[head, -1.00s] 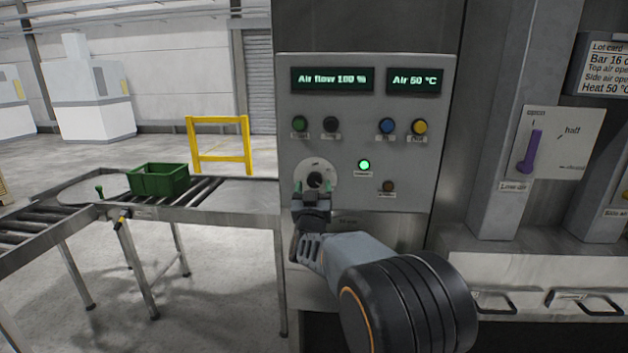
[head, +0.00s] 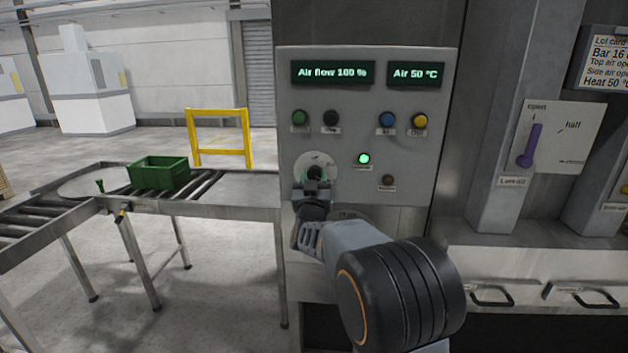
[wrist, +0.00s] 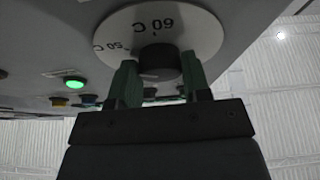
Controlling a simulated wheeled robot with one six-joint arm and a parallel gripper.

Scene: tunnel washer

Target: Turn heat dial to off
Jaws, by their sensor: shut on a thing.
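The heat dial (head: 317,160) is a round white plate with a black knob, low on the left of the grey control panel (head: 420,165). In the wrist view the dial plate (wrist: 205,30) shows temperature marks, among them 50 and 60, and the black knob (wrist: 160,58) sits at its centre. My gripper (wrist: 157,85) has its green fingers on either side of the knob and is shut on it. In the head view my gripper (head: 315,178) covers the lower part of the dial. The upper display (head: 417,75) reads "Air 50 °C".
Another display (head: 333,72) reads "Air flow 100 %". A lit green lamp (head: 364,159) sits right of the dial, with several buttons above. A purple lever (head: 531,146) is farther right. A roller conveyor with a green crate (head: 160,172) stands at left.

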